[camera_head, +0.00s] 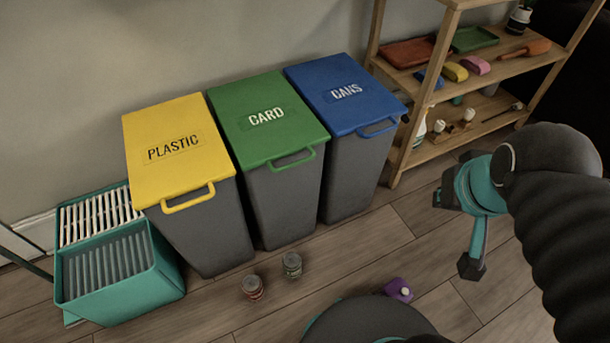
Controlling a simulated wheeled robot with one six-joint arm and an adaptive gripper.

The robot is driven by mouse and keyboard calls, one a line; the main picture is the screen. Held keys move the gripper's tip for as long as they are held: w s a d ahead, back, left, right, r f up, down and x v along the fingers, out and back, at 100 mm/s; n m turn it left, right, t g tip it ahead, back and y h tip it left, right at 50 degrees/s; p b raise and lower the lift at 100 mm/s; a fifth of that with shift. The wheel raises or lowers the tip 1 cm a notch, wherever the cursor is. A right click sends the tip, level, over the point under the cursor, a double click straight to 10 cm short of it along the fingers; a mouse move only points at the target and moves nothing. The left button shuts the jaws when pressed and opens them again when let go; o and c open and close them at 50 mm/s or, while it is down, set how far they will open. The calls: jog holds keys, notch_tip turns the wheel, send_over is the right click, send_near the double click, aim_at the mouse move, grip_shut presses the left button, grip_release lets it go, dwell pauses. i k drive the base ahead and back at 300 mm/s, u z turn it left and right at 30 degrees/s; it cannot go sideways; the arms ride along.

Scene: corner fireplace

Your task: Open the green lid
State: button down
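The green lid (262,108), labelled CARD, lies shut on the middle of three grey bins (284,203). Its green loop handle (293,161) sticks out at the front edge. My gripper (454,232) is at the right, in front of the wooden shelf and well apart from the green lid. Its two teal fingers with dark tips are spread apart, and nothing shows between them.
A yellow PLASTIC lid (172,142) and a blue CANS lid (345,90) flank the green one. Two cans (292,264) and a purple bottle (398,290) are on the floor. A teal crate (118,270) stands left, a wooden shelf (425,100) right.

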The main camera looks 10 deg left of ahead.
aim_at(264, 120)
jog(key=k, duration=1.15)
jog(key=u, duration=0.6)
jog(key=i, duration=0.5)
